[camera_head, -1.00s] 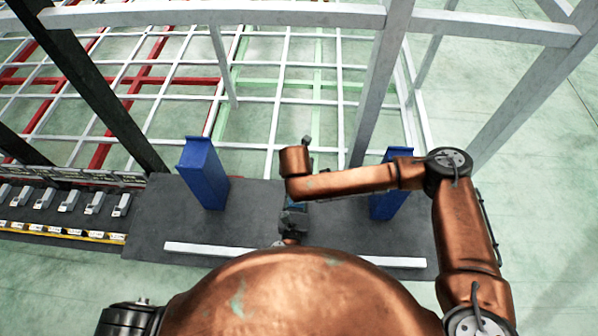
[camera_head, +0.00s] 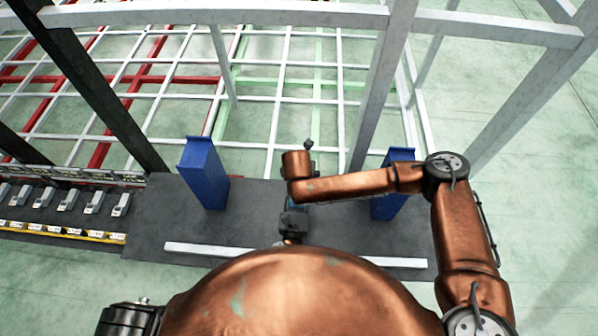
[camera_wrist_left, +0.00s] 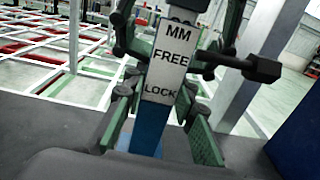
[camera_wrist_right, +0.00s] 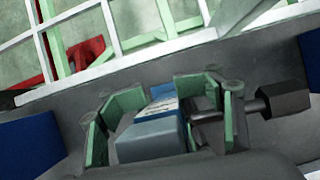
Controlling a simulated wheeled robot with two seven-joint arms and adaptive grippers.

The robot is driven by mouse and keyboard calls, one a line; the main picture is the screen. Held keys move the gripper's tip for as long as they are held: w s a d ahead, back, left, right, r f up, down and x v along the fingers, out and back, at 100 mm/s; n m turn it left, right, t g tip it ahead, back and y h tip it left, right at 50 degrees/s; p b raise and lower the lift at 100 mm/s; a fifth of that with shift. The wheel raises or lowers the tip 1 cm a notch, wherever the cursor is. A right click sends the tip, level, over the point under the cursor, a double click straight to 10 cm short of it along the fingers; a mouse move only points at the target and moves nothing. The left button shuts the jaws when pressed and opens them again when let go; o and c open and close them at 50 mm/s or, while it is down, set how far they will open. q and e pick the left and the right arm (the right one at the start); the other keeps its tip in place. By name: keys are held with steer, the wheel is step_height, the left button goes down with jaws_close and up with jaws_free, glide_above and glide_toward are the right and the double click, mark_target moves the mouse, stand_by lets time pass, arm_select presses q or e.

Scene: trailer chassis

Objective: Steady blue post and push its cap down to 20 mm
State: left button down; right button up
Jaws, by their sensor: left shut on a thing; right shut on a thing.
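A blue post (camera_wrist_left: 148,128) stands upright in the middle of the left wrist view. A white label on it reads MM, FREE, LOCK. My left gripper (camera_wrist_left: 158,125) is shut around the post, its green pads on both sides. More green-padded fingers show higher up, around the top part. In the right wrist view, a blue-grey cap (camera_wrist_right: 150,138) is seen from above. My right gripper (camera_wrist_right: 165,125) is shut on it, with a green-padded finger at each side. A dark knob on a rod (camera_wrist_right: 275,100) sticks out to the right. In the head view my arm hides most of this post.
Two other blue posts stand on the dark grey bench, one at left (camera_head: 204,178) and one at right (camera_head: 392,190), partly behind my right arm. A white bar (camera_head: 205,249) lies along the bench's front. White frame uprights (camera_head: 380,90) rise behind. Grey clamps (camera_head: 69,199) line the left.

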steer(key=shift+s+a+f+g, duration=0.15)
steer(key=shift+s+f+g, duration=0.15)
steer(key=shift+s+f, duration=0.8)
steer(key=o, duration=0.6)
steer(key=shift+c, duration=0.8)
step_height(320, 180, up, 8)
steer(key=shift+w+f, duration=0.25)
steer(key=shift+w, duration=0.2)
steer(key=shift+o, duration=0.3)
